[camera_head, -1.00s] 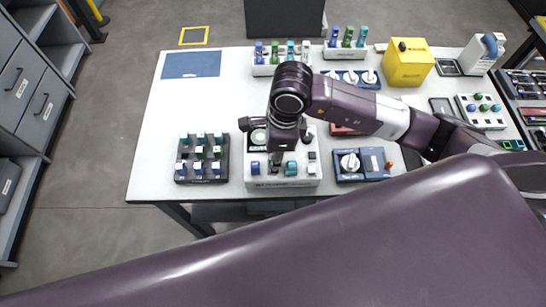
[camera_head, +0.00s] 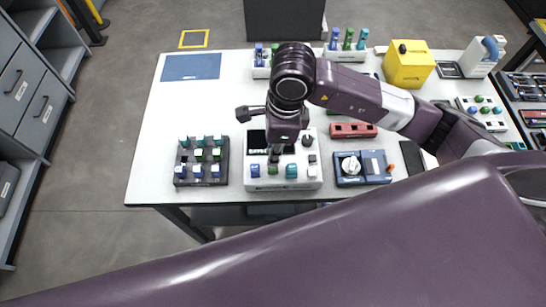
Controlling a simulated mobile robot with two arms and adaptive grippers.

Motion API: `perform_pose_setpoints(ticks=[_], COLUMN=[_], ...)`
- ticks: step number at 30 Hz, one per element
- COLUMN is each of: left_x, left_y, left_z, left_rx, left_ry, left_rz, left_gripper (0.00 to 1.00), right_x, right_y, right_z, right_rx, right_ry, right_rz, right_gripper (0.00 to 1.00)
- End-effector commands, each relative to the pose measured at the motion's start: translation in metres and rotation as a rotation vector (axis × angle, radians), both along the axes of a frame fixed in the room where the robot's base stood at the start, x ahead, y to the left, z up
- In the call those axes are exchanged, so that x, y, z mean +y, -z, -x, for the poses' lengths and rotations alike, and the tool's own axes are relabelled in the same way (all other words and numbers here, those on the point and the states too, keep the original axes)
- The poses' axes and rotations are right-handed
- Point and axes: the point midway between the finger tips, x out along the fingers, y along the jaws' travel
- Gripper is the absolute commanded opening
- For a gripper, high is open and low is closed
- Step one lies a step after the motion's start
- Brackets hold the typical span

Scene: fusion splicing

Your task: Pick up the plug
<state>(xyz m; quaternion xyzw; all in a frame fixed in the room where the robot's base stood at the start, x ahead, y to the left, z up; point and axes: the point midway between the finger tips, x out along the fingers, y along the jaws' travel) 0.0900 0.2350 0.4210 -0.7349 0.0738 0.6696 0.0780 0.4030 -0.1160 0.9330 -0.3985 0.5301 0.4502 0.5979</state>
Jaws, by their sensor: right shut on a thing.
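My right gripper (camera_head: 275,155) reaches down over the white-and-grey splicing unit (camera_head: 300,183) at the table's front edge. It is shut on a small green plug (camera_head: 273,169), whose lower end shows just under the fingertips. Whether the plug is clear of the unit's surface cannot be told. A blue plug (camera_head: 255,171) stands left of it; a teal plug (camera_head: 291,171) and a pale plug (camera_head: 312,171) stand to its right. The gripper body hides part of the unit's top. My left gripper is not in view.
A dark rack (camera_head: 186,155) with several plugs stands to the left. A blue box with a white knob (camera_head: 350,165) and a red block (camera_head: 352,130) lie to the right. A yellow box (camera_head: 408,66) stands at the back.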

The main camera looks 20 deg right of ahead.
Motion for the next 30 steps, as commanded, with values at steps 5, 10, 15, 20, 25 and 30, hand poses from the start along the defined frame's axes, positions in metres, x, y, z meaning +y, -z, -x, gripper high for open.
perform_pose_setpoints(ticks=[5,10,15,20,25,30], left_x=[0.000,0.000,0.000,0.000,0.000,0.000], left_y=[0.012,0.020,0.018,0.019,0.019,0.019], left_z=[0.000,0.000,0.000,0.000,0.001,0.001], left_rx=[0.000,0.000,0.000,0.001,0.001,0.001], left_ry=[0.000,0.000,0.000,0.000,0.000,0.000], left_rz=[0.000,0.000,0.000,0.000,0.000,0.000], left_gripper=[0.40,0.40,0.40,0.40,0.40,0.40], right_x=[0.001,0.001,0.000,0.000,0.000,0.000], right_y=[-0.053,-0.106,-0.137,-0.153,-0.161,-0.162], right_z=[-0.003,-0.002,-0.002,-0.001,-0.001,0.000], right_rx=[-0.014,-0.010,-0.007,-0.004,-0.001,0.000], right_ry=[-0.004,-0.003,0.000,-0.001,-0.001,-0.001], right_rz=[-0.001,-0.001,0.001,0.000,0.000,0.000], right_gripper=[0.00,0.00,0.00,0.00,0.00,0.00])
